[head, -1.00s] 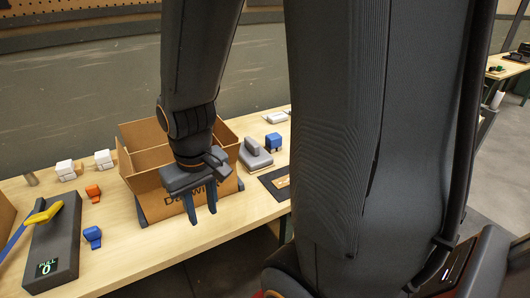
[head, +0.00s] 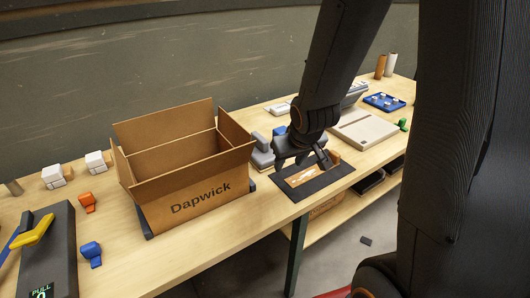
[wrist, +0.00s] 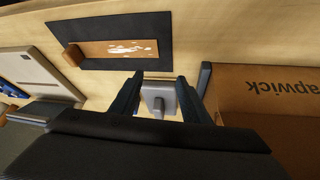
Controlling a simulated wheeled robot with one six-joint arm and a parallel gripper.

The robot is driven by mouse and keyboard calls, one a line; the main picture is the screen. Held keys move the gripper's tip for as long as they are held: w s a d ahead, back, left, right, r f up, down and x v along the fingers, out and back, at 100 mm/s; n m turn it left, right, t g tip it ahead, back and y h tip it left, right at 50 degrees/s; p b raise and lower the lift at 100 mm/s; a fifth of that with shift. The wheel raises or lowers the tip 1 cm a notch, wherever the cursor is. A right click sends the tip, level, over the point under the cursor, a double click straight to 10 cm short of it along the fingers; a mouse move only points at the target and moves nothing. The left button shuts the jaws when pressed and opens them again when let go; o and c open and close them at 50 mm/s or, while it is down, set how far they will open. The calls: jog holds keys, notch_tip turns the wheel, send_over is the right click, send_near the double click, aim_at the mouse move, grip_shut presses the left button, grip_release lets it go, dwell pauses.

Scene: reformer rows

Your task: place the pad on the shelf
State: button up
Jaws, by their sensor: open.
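A flat black pad-like mat (head: 332,178) lies at the table's front edge, with a tan board (head: 300,177) bearing pale marks on it. Both show in the wrist view, the mat (wrist: 195,48) beyond my fingers. A grey block with a raised grip (head: 262,153) stands behind the mat; in the wrist view a grey block (wrist: 158,101) shows between my fingers. I cannot tell which is the pad. My gripper (head: 298,160) is open and empty above the mat's back edge; its fingers also show in the wrist view (wrist: 160,84). A lower shelf (head: 343,212) runs under the table.
An open cardboard box (head: 195,203) stands left of the mat. A beige flat case (head: 365,132) and a blue tray (head: 384,101) are to the right. Dark trays (head: 370,182) occupy part of the lower shelf. A small dark piece (head: 365,240) lies on the floor.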

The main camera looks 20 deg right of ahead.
aim_at(259, 139)
jog(key=w+t, duration=0.1)
jog(key=w, duration=0.1)
jog(key=w+f+t, duration=0.1)
jog(key=w, duration=0.2)
jog(key=w+f+n+t+y+b, duration=0.1)
jog(key=w, duration=0.2)
jog(key=shift+d+f, duration=0.25)
jog(key=shift+d, duration=0.1)
jog(key=w+t+y, duration=0.1)
jog(key=w+t+b, duration=0.1)
jog(key=w, duration=0.1)
jog(key=w+a+n+t+y, duration=0.1)
jog(key=w, duration=0.1)
jog(key=shift+w+f+y, duration=0.2)
jog(key=shift+f+y, duration=0.05)
jog(key=shift+y, duration=0.05)
jog(key=shift+w+a+r+t+y+b, duration=0.25)
jog(key=shift+w+a+t+y+b, duration=0.15)
jog(key=shift+w+t+y, duration=0.3)
jog(key=shift+p+x, duration=0.3)
jog(key=shift+x, duration=1.15)
jog(key=shift+p+x, duration=0.65)
jog(key=shift+x, duration=1.65)
jog(key=shift+s+f, duration=0.1)
jog(key=shift+f, duration=0.05)
jog(key=shift+c, duration=0.2)
grip_shut()
